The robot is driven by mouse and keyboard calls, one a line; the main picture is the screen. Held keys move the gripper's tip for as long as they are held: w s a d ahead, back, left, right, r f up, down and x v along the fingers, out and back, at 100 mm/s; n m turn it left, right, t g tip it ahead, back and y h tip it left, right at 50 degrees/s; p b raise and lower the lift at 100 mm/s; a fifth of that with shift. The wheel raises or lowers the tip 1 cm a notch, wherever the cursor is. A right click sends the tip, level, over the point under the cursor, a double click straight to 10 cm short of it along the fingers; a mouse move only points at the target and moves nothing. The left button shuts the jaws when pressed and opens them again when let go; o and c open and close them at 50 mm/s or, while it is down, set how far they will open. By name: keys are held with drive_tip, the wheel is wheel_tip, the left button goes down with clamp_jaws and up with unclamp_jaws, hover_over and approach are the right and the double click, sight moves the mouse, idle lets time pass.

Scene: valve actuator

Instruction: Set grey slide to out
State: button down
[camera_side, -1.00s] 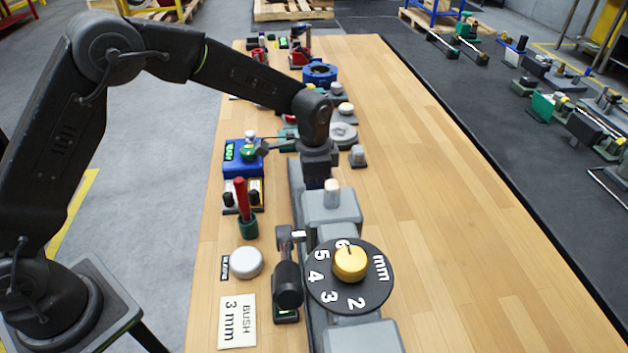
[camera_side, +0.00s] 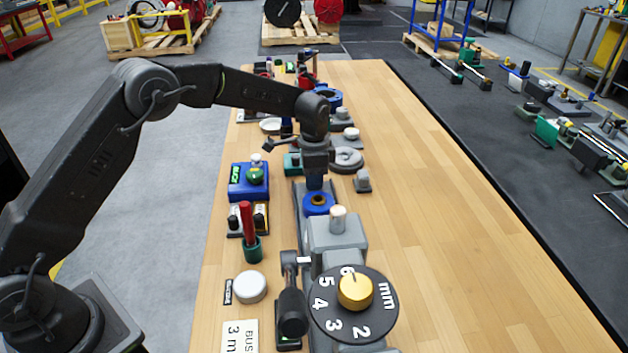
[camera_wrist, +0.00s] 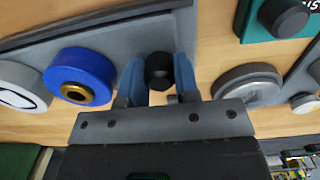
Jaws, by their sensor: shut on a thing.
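The grey slide shows in the wrist view as a flat grey plate (camera_wrist: 115,40) with a black knob (camera_wrist: 158,70) standing up from it. My gripper (camera_wrist: 159,82) is shut on the black knob, with a blue finger on either side. A blue ring with a brass centre (camera_wrist: 82,76) lies to the left of the knob. In the side view the ring (camera_side: 318,203) sits just in front of my gripper (camera_side: 315,183), behind a grey block with a pale peg (camera_side: 338,218). The knob is hidden there by my fingers.
A black dial with a gold knob (camera_side: 355,291) and a black-handled lever (camera_side: 291,312) stand nearer the camera. A blue box (camera_side: 249,182) and a red-handled tool in a green holder (camera_side: 247,225) are to the left. The table's right side is clear.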

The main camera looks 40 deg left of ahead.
drive_tip(key=shift+w+a+r, duration=0.15)
drive_tip(key=shift+w+a, duration=0.05)
drive_tip(key=shift+w, duration=0.1)
drive_tip(key=c, duration=1.2)
unclamp_jaws()
drive_tip(key=o, duration=0.4)
drive_tip(key=shift+c, duration=0.2)
drive_tip(key=shift+s, duration=0.1)
wheel_tip(320, 180, up, 14)
